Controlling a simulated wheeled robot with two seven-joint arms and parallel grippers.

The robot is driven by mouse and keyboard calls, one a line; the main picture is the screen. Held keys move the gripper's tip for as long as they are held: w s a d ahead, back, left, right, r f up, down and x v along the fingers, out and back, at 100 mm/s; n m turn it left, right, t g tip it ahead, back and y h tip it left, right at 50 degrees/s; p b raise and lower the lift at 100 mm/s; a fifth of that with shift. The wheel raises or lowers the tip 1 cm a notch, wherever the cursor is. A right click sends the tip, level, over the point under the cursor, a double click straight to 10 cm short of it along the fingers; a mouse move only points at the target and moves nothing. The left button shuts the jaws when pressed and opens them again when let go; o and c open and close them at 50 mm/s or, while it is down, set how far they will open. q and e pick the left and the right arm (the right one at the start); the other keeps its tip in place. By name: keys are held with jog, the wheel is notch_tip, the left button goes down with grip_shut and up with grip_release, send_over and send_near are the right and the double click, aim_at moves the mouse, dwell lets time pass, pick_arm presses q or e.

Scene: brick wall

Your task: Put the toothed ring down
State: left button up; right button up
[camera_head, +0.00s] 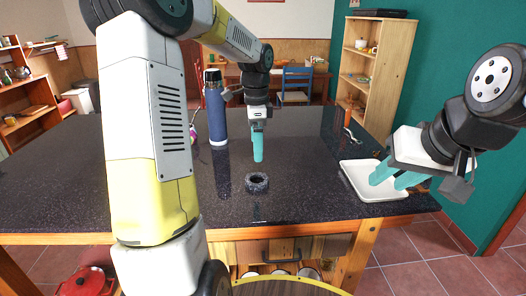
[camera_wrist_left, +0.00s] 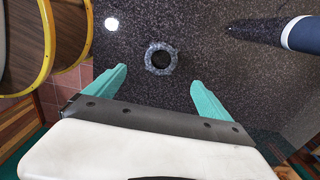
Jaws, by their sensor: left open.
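The toothed ring (camera_head: 257,189) is small, dark grey and speckled. It lies flat on the dark stone tabletop (camera_head: 300,190), near the front edge. It also shows in the left wrist view (camera_wrist_left: 161,71), ahead of the gap between my fingers, and nothing touches it. My left gripper (camera_head: 258,158) points down, beyond the ring in the head view, with its teal fingers seen edge-on. In the left wrist view it (camera_wrist_left: 159,75) is open and empty. My right gripper (camera_head: 389,184) is over the white tray (camera_head: 357,174), its two teal fingers apart with nothing between them.
A blue bottle (camera_head: 215,112) stands left of my left gripper; it also shows in the left wrist view (camera_wrist_left: 304,34). A round wooden stool with a yellow rim (camera_head: 318,286) is at the table's front. The tabletop around the ring is clear.

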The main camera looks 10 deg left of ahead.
pick_arm(q)
jog(key=s+d+r+n+t+h, duration=0.1)
jog(key=s+r+n+t, duration=0.2)
jog(key=s+n, duration=0.4)
jog(key=s+d+r+n+t+h, duration=0.1)
jog(key=s+r+n+t, duration=0.2)
jog(key=s, duration=1.4)
notch_tip(320, 180, up, 2)
jog(key=n, duration=0.4)
jog(key=shift+r, duration=0.25)
